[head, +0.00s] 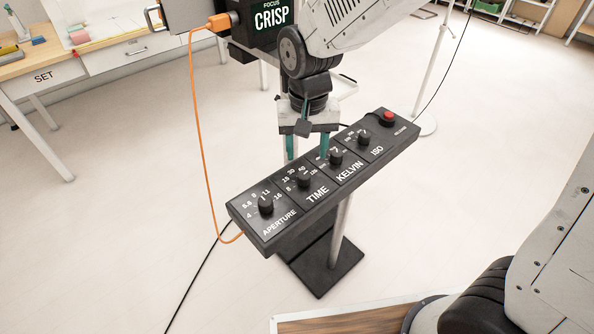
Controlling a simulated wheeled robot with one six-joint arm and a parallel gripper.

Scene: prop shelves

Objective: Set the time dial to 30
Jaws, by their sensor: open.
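The time dial (303,181) is a black knob on the dark control panel (262,238), above the printed word TIME. Numbers including 8, 15, 30 and 60 or similar ring it; I cannot tell where its pointer stands. My gripper (306,148) hangs above the panel, pointing down, with its teal fingers apart and empty. The fingers are just behind and above the time dial, and I cannot tell whether either touches the panel.
The aperture dial (266,206) is left of it; the kelvin dial (336,157), ISO dial (364,138) and red button (388,117) are right. An orange cable (201,130) runs down to the panel's left end. A camera box (262,30) reading FOCUS CRISP stands behind.

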